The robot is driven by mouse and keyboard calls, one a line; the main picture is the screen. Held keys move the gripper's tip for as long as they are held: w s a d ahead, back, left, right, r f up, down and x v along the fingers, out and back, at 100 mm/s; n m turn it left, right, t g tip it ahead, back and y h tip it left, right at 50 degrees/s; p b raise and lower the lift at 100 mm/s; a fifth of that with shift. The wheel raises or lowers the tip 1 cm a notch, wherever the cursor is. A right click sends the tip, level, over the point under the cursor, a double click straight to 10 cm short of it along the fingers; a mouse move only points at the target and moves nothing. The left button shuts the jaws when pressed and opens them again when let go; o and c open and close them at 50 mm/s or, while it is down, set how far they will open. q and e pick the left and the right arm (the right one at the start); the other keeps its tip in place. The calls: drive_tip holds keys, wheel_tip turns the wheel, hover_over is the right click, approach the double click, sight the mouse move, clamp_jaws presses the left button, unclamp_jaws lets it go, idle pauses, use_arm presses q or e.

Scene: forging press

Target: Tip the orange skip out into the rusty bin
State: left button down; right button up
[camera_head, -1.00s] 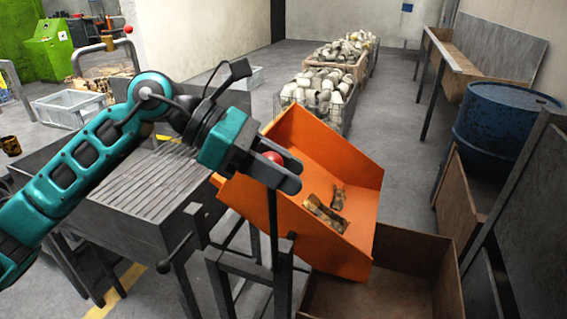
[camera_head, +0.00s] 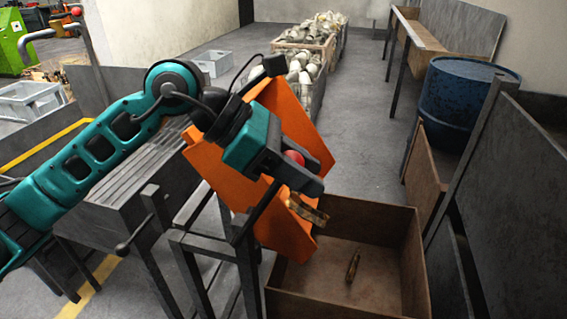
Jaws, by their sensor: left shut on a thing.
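The orange skip (camera_head: 285,234) is tilted steeply on its dark stand, its lower lip down at the rusty bin (camera_head: 398,268). One brownish metal piece (camera_head: 308,211) is at the skip's lower part, near the lip. Another rusty piece (camera_head: 353,266) is at the bin, over or on its floor. My left gripper (camera_head: 300,168) is shut on the red ball knob (camera_head: 294,157) of the skip's dark lever (camera_head: 254,213). The gripper and arm hide part of the skip's inside. My right gripper is not in view.
A dark slatted bench (camera_head: 140,185) stands left of the skip. A blue drum (camera_head: 462,105) and dark panels (camera_head: 530,190) stand on the right. Crates of metal parts (camera_head: 303,75) stand behind. Grey floor (camera_head: 365,130) is clear between them.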

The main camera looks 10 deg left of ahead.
use_arm(q)
drive_tip(key=shift+s+d+f+b, duration=0.1)
drive_tip(key=shift+d+f+b, duration=0.35)
drive_tip(key=shift+d+f, duration=0.6)
drive_tip(key=shift+f, duration=0.15)
drive_tip(key=c, duration=1)
unclamp_jaws()
drive_tip(key=shift+c, duration=0.2)
drive_tip(key=o, duration=0.3)
drive_tip(key=shift+r, duration=0.2)
drive_tip(key=v, duration=1.3)
